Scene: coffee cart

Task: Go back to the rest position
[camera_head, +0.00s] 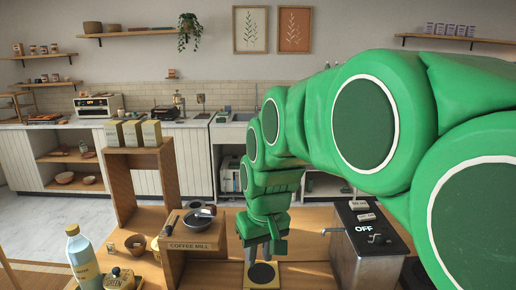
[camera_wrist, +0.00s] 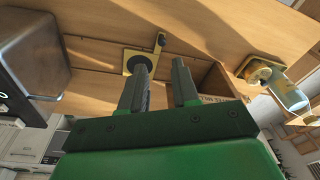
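My gripper (camera_head: 260,252) hangs at the end of my green arm, over the wooden cart top in the head view. It points down, just behind a yellow plate with a black disc (camera_head: 262,274). In the wrist view my gripper (camera_wrist: 162,72) has its two grey fingers apart, with nothing between them. The plate also shows beyond the fingertips in the wrist view (camera_wrist: 129,68), with a small upright post at its edge. My arm hides part of the cart and the back counter.
A box marked COFFEE MILL (camera_head: 194,246), with a dark bowl on top, stands left of my gripper. A metal machine marked OFF (camera_head: 365,262) stands to the right. A milk bottle (camera_head: 83,260) and a wooden shelf unit (camera_head: 124,192) are further left. Bare wood lies between.

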